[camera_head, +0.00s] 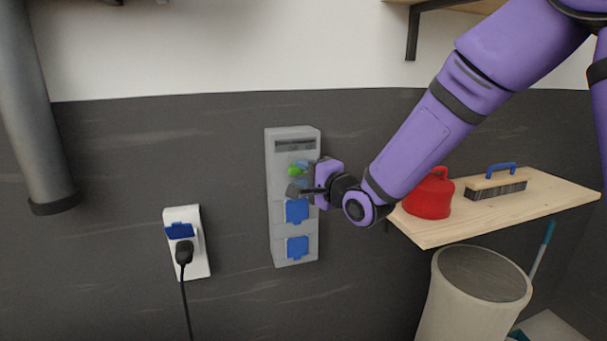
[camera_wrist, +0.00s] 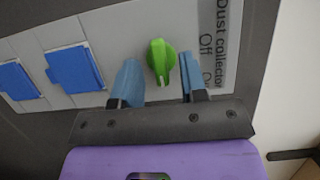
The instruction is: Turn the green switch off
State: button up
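The green switch (camera_head: 294,170) is a small knob near the top of a grey wall box (camera_head: 281,151). In the wrist view the green switch (camera_wrist: 160,62) lies between the two blue-grey fingertips of my gripper (camera_wrist: 157,80), which are apart with a gap on each side of it. A label reading "Dust collector" with "Off" and a partly cut-off second word (camera_wrist: 207,45) is beside the switch. In the head view my gripper (camera_head: 303,180) is at the box's right side, close to the switch. I cannot tell whether a finger touches the knob.
The box has two blue socket covers (camera_head: 297,211) below the switch. A white socket (camera_head: 203,262) with a black plug and cable is to the left. A wooden shelf (camera_head: 440,232) with a red container (camera_head: 429,197) and a brush (camera_head: 495,187) is at the right, above a bin (camera_head: 452,306).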

jog(key=shift+w+a, duration=0.15)
jog(key=shift+w, duration=0.05)
grip_shut()
